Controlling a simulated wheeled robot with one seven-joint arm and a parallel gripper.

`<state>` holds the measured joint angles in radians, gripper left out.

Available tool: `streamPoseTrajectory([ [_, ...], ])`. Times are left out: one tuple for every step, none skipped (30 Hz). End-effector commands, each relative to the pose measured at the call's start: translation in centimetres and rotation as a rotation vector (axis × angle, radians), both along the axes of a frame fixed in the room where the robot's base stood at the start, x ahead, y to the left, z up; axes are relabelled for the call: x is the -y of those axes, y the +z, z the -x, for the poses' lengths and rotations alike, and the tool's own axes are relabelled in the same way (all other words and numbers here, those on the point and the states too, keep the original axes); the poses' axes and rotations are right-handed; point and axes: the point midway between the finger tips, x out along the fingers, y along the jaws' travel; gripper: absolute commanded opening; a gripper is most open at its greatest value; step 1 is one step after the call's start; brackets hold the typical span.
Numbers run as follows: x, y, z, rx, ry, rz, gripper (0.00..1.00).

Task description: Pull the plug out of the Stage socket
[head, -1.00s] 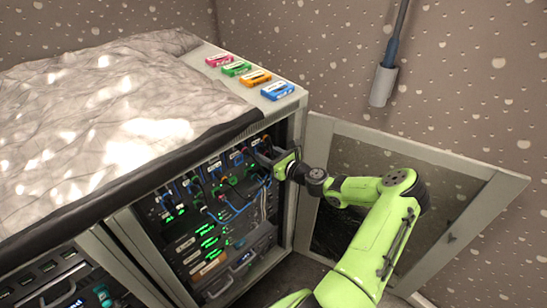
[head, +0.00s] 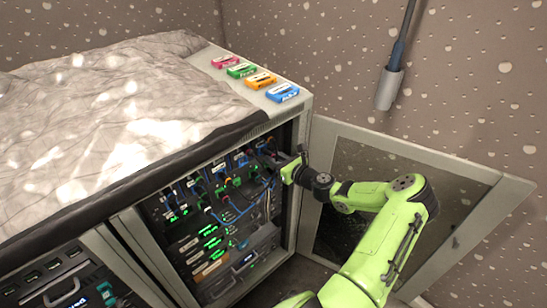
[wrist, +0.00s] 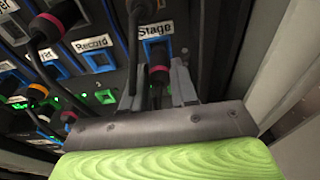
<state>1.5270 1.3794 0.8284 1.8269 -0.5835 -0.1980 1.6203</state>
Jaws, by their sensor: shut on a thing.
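The Stage socket (wrist: 157,46) is a blue-framed opening below a white label reading Stage in the wrist view. A dark plug (wrist: 158,76) with a red ring is at the socket's lower part, its cable running down behind my gripper. My gripper (wrist: 157,88) has one grey finger on each side of the plug and is shut on it. I cannot tell whether the plug's tip is still inside the socket. In the head view my gripper (head: 272,158) reaches into the upper right of the open rack, and its fingers partly hide the socket area.
The Record socket (wrist: 98,57) beside it looks empty. Other plugs and hanging cables crowd the left side. The rack's open door (head: 400,160) stands to the right, near my arm. Several coloured cassettes (head: 261,80) lie on top, beside a crumpled cover (head: 120,100).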

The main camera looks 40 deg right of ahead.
Motion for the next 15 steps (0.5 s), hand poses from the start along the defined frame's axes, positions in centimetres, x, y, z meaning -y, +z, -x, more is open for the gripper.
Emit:
streamPoseTrajectory([
  [0.0, 0.1, 0.3, 0.0, 0.0, -0.002, 0.0],
  [0.0, 0.1, 0.5, 0.001, 0.0, -0.002, 0.0],
  [0.0, 0.1, 0.7, 0.001, -0.001, -0.003, 0.0],
  [0.0, 0.1, 0.9, 0.001, -0.001, -0.003, 0.0],
  [0.0, 0.2, 1.1, 0.001, 0.0, -0.002, 0.0],
  [0.0, 0.1, 1.3, 0.001, 0.0, -0.002, 0.0],
  [0.0, 0.1, 1.5, 0.001, 0.0, -0.002, 0.0],
  [0.0, 0.1, 1.6, 0.001, 0.0, -0.002, 0.0],
  [0.0, 0.1, 1.9, 0.0, -0.001, -0.003, 0.0],
  [0.0, 0.1, 2.1, 0.0, -0.001, -0.003, 0.0],
  [0.0, 0.1, 2.2, 0.001, -0.001, -0.003, 0.0],
  [0.0, 0.1, 2.5, 0.001, 0.001, -0.002, 0.0],
  [0.1, 0.1, 2.6, 0.001, 0.001, -0.002, 0.0],
  [0.0, 0.1, 2.8, 0.001, 0.001, -0.002, 0.0],
  [0.1, 0.1, 3.0, 0.001, 0.001, -0.002, 0.0],
])
